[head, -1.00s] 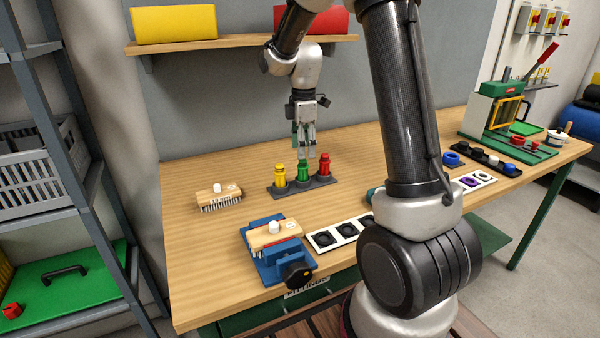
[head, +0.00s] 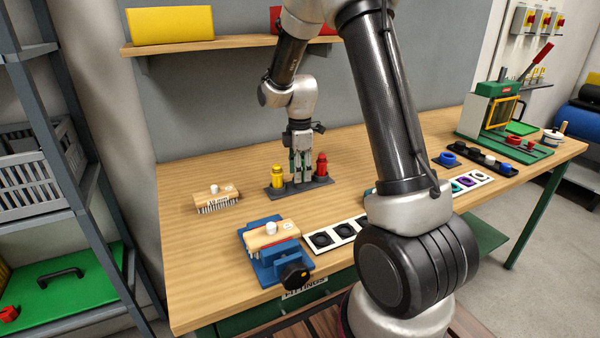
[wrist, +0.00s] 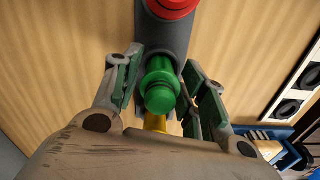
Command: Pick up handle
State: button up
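Three coloured handles stand upright in a dark grey holder (head: 318,185) on the wooden bench: a yellow handle (head: 277,177), a green one in the middle and a red handle (head: 321,165). My gripper (head: 300,178) is lowered over the middle slot and hides the green handle in the head view. In the wrist view the green handle (wrist: 160,88) stands between my two open fingers, with a gap on the left and a smaller one on the right. The red handle (wrist: 172,6) is beyond it, and the yellow handle (wrist: 156,123) is partly hidden nearer my wrist.
A wooden brush (head: 215,195) lies left of the holder. A blue vise (head: 262,262) with another brush (head: 270,235) on it stands in front. A strip of white-framed sockets (head: 335,235) lies along the front edge. A shelf (head: 230,45) hangs above at the back.

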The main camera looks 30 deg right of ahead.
jog(key=c, duration=0.6)
jog(key=shift+r, duration=0.1)
